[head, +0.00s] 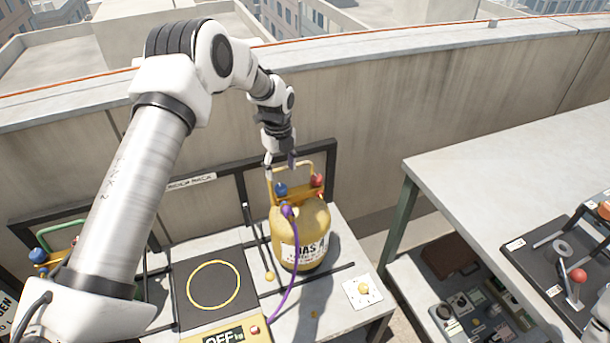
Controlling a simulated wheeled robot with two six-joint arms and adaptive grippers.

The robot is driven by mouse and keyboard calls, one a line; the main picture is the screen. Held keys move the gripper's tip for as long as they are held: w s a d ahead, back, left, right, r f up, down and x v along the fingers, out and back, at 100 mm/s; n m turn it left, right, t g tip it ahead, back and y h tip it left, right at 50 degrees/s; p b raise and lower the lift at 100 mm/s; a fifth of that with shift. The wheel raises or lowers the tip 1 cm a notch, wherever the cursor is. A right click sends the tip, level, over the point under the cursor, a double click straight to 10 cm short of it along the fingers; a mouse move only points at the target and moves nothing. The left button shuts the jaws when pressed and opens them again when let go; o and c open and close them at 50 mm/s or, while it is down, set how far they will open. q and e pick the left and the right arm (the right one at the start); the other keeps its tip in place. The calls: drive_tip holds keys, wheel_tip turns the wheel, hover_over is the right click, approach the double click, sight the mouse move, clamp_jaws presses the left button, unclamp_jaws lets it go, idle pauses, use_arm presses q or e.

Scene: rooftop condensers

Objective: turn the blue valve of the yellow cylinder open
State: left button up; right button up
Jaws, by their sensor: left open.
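The yellow cylinder (301,238) stands upright on a bench, with a yellow handle frame above it. Its blue valve (281,189) is a small knob at the top left, beside a red knob (317,180) at the top right. A purple hose (298,262) runs from the fitting below the blue valve down to the bench. My left gripper (280,164) points down, open, just above the blue valve and close to the handle frame. I see no contact with the valve. Whether the gap is in front of or behind the frame is hard to tell. My right gripper is not in view.
A white plate with a yellow button (363,291) is at right. A grey table (510,175) stands further right. A concrete parapet (400,110) runs behind.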

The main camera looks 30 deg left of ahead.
sight(281, 187)
use_arm(q)
drive_tip(key=f, duration=0.2)
drive_tip(key=f+p, duration=0.1)
drive_tip(key=f, duration=0.2)
drive_tip(key=shift+s+f+p, duration=0.3)
drive_tip(key=shift+f+p, duration=0.05)
drive_tip(key=shift+w+f, duration=0.1)
drive_tip(key=shift+f, duration=0.4)
drive_tip(key=c, duration=1.2)
drive_tip(key=shift+o, duration=0.2)
